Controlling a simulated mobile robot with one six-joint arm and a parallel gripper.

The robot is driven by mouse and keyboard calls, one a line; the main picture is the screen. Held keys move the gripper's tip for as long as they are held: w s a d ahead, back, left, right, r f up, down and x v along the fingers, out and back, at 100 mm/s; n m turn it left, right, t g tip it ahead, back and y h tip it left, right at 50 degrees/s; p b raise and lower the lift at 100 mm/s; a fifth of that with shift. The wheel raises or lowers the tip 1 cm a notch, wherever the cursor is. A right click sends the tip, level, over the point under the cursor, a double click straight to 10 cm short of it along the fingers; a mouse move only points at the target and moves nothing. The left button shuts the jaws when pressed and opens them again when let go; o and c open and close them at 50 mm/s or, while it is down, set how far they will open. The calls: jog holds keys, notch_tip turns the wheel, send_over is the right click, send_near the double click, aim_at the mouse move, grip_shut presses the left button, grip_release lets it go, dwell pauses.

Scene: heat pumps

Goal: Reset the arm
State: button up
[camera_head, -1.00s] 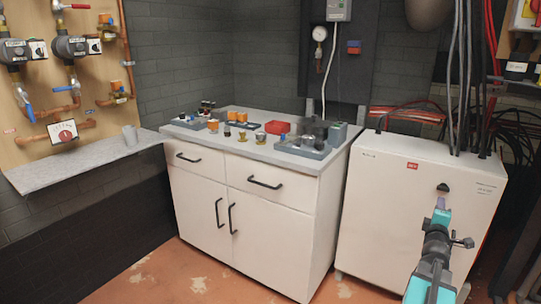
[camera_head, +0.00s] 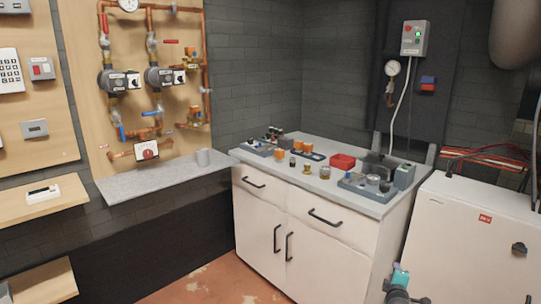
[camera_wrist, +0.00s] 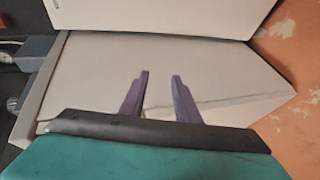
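My gripper (camera_wrist: 158,92) shows in the wrist view as two purple fingers standing apart with nothing between them. Beyond the fingers is a plain pale surface. In the head view only a small teal and dark part of my arm (camera_head: 399,282) shows at the bottom right, in front of the gap between the white cabinet and the white heat pump box. The fingers are not clearly visible there.
A white cabinet (camera_head: 262,222) carries small parts and a red bin (camera_head: 342,162) on its grey top. The white heat pump box (camera_head: 470,225) stands at right. Orange floor (camera_head: 215,283) is clear in front.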

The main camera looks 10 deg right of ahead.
jog(key=s+a+f+g+y+p, duration=0.1)
jog(key=a+f+y+p, duration=0.1)
jog(key=a+f, duration=0.5)
jog(key=a+f+g+y+p, duration=0.15)
jog(key=a+f, duration=0.25)
jog(key=a, duration=0.5)
jog(key=s+a+f+m+g+y+p, duration=0.15)
jog(key=s+a+f+g+p, duration=0.25)
jog(key=s+a+f, duration=0.6)
jog(key=s+a+f+m+g, duration=0.1)
jog(key=s+a+m+g, duration=0.2)
jog(key=s, duration=0.6)
jog(key=s+a+f+m+g+y+p, duration=0.1)
jog(key=s+a+m+g, duration=0.2)
jog(key=s+a, duration=0.3)
jog(key=s+a+f+m+g+y, duration=0.1)
jog(key=s+a+m+g, duration=0.2)
jog(key=s, duration=1)
jog(key=shift+s+a+f+g+p, duration=0.4)
jog(key=shift+a+g, duration=0.45)
jog(key=shift+g, duration=0.3)
jog(key=shift+d+m, duration=0.1)
jog(key=shift+m, duration=0.15)
